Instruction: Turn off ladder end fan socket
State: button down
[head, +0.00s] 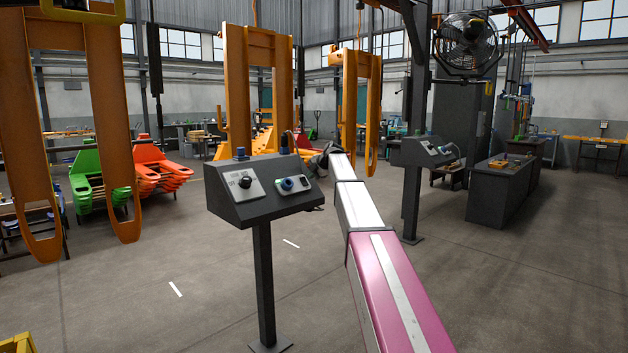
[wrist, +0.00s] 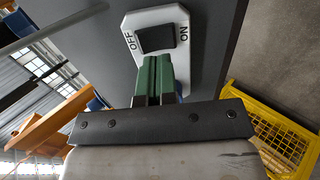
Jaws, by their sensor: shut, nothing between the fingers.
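In the wrist view, a black rocker switch (wrist: 155,38) sits on a white plate (wrist: 172,14) marked OFF on its left and ON on its right. The plate is on a dark grey surface. My gripper (wrist: 155,62) is shut and empty, its green fingertips at the lower edge of the switch. I cannot tell whether they touch it, or which side is pressed in. In the head view, my wrist (head: 322,158) is behind the right end of the near control console (head: 262,205), with the fingertips hidden. Nothing seen is labelled as the fan socket.
A second console (head: 422,152) stands beyond my arm. A large fan (head: 466,42) hangs at right. Orange fork frames (head: 250,90) hang behind.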

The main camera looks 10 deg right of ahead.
jog(key=v, duration=1)
